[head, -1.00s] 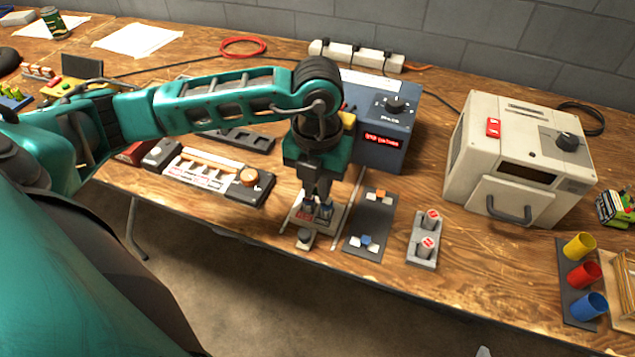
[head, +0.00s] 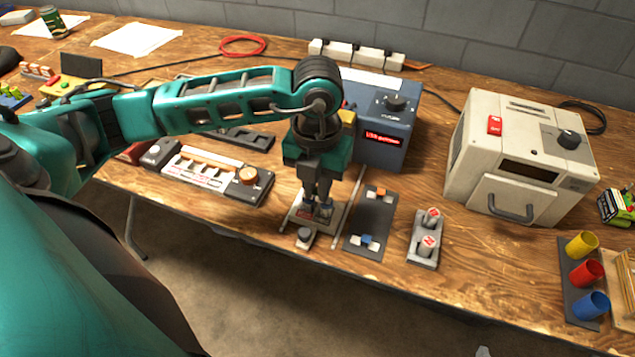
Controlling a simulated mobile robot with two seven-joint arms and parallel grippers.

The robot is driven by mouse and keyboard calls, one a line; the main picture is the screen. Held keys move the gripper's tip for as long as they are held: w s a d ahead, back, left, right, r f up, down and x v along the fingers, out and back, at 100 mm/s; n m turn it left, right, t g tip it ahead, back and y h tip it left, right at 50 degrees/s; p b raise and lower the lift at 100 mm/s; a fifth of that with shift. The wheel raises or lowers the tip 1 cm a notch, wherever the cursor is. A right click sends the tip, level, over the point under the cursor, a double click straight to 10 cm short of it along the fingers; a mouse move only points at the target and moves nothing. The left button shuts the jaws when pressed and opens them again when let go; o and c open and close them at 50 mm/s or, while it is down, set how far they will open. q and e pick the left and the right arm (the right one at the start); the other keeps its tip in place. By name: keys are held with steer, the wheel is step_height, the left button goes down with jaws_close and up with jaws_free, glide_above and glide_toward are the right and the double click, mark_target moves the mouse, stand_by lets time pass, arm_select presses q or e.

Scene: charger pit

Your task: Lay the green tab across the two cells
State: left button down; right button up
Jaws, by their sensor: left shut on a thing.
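My left gripper (head: 317,212) points straight down over a pale fixture plate (head: 334,216) near the table's front edge. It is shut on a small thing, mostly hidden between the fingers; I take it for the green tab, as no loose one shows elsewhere. Small blue-grey and red details show around the fingertips. The two cells there cannot be made out clearly behind the fingers. Whether the held piece touches them cannot be told. A dark tray (head: 373,219) just right holds an orange tab (head: 377,193) and a blue tab (head: 369,241), with its middle bare. My right gripper is not in view.
A grey block with two red-marked cylinders (head: 428,243) stands right of the tray. A blue box with a dial (head: 386,140) stands close behind. A cream oven-like box (head: 517,160) and coloured cups (head: 585,273) are farther right. Wood between them is free.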

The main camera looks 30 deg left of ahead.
arm_select(q)
steer(key=shift+f, duration=0.2)
steer(key=c, duration=1)
jaws_free()
steer(key=shift+c, duration=0.2)
steer(key=shift+r, duration=0.1)
steer(key=shift+r+p, duration=2.45)
steer(key=shift+r, duration=1.05)
